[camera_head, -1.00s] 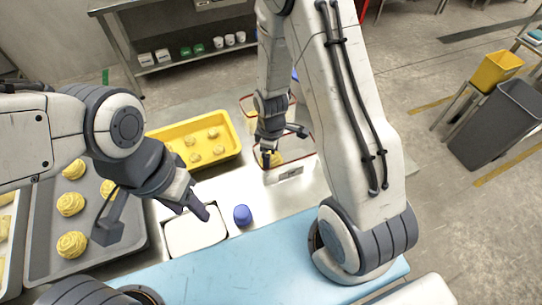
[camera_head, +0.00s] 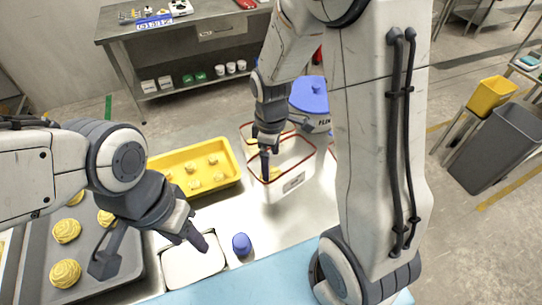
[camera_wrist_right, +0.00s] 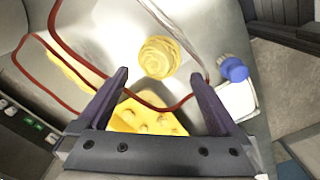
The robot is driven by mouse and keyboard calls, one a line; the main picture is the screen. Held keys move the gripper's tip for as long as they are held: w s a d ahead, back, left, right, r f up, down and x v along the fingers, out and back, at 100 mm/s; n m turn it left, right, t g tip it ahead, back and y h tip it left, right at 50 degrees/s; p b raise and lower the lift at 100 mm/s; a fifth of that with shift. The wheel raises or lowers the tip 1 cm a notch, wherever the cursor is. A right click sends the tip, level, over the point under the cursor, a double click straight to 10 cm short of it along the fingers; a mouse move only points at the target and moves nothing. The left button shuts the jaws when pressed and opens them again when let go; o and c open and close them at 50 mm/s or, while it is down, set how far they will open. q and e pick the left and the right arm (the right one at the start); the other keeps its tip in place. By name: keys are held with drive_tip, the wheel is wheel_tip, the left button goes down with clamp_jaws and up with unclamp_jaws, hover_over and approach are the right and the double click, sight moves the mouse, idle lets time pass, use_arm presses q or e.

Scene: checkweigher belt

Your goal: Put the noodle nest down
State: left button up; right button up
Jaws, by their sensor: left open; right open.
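A pale yellow noodle nest (camera_wrist_right: 160,57) lies inside a clear, red-rimmed bin (camera_wrist_right: 65,100), seen in the right wrist view. In the head view this bin (camera_head: 290,183) stands on the steel surface, and a little of the nest shows behind my gripper. My right gripper (camera_head: 270,160) is over the bin, fingers pointing down. The right wrist view shows its two fingers (camera_wrist_right: 165,100) spread apart with nothing gripped; the nest lies beyond their tips. My left gripper (camera_head: 152,250) is open and empty, between the grey tray and the white square plate (camera_head: 195,264).
A yellow tray (camera_head: 222,183) with several small nests stands left of the bin. A grey tray (camera_head: 40,268) with larger nests is at far left. A blue-lidded container (camera_head: 311,98) stands behind the bin.

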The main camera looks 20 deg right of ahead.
drive_tip(key=shift+r, duration=0.5)
drive_tip(key=s+a+r+m, duration=0.1)
drive_tip(key=s+a+r, duration=0.2)
drive_tip(key=s, duration=0.3)
drive_tip(key=s+a+r+m, duration=0.1)
drive_tip(key=s+a+r, duration=0.2)
drive_tip(key=s+a, duration=0.2)
drive_tip(key=s+a+r+m+y, duration=0.1)
drive_tip(key=s+a+r, duration=0.1)
drive_tip(key=s+a, duration=0.2)
drive_tip(key=s, duration=0.3)
drive_tip(key=shift+a+r, duration=0.2)
drive_tip(key=shift+r, duration=0.2)
